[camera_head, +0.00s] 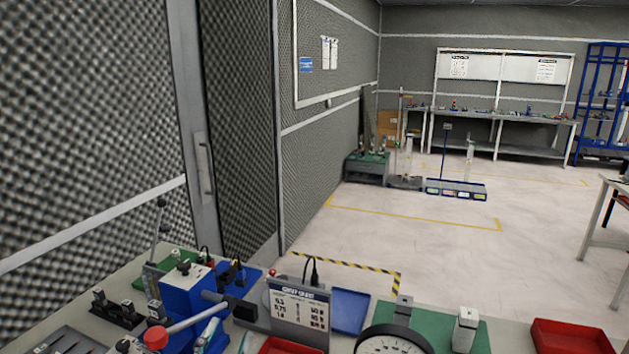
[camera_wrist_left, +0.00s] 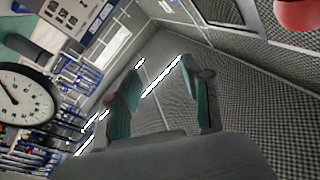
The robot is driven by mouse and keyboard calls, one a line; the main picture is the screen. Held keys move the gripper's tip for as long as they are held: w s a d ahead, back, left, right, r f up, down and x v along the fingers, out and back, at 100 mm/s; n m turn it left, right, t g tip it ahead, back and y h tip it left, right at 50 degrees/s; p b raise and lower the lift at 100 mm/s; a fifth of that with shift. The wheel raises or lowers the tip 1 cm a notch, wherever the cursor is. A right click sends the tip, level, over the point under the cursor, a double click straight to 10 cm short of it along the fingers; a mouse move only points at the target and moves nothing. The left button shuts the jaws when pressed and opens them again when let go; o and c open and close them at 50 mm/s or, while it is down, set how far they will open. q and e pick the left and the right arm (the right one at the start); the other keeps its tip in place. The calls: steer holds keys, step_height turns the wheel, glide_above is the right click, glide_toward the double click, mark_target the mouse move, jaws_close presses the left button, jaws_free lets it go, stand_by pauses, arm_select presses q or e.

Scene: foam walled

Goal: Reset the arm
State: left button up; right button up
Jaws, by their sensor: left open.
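My left gripper (camera_wrist_left: 161,64) shows in the left wrist view with its two teal-padded fingers apart. In the head view I cannot clearly pick out the left gripper among the crowded bench items. My right gripper is in neither view.
The near bench holds a blue machine (camera_head: 187,292), a red knob (camera_head: 155,338), a chart stand (camera_head: 299,305), a blue tray (camera_head: 350,311), a round dial (camera_head: 392,345) and a red bin (camera_head: 568,338). A foam wall (camera_head: 90,110) rises at left. Open floor (camera_head: 420,215) lies beyond.

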arm_select(q)
steer(key=s+a+f+n+g+y, duration=0.1)
steer(key=s+a+f+g, duration=0.1)
steer(key=s+f+g, duration=0.2)
steer(key=s+a+f+n+g+y, duration=0.1)
steer(key=s+f, duration=0.4)
steer(key=f, duration=0.5)
steer(key=s+a+f+n+g+y, duration=0.1)
steer(key=s+a+f+n+g, duration=0.2)
steer(key=s+a+f+g, duration=0.1)
steer(key=shift+s+f+g, duration=0.3)
steer(key=shift+f+g, duration=0.35)
steer(key=shift+f, duration=0.1)
steer(key=shift+s+f+g, duration=0.3)
steer(key=shift+f+g, duration=0.35)
steer(key=shift+f, duration=0.1)
steer(key=s+f+g, duration=0.4)
steer(key=s, duration=0.5)
step_height(320, 180, down, 26)
steer(key=s+r+g, duration=0.1)
steer(key=g, duration=0.1)
steer(key=s+a+f, duration=0.2)
steer(key=s+f, duration=1.5)
steer(key=shift+a+g, duration=0.25)
steer(key=shift+g, duration=0.15)
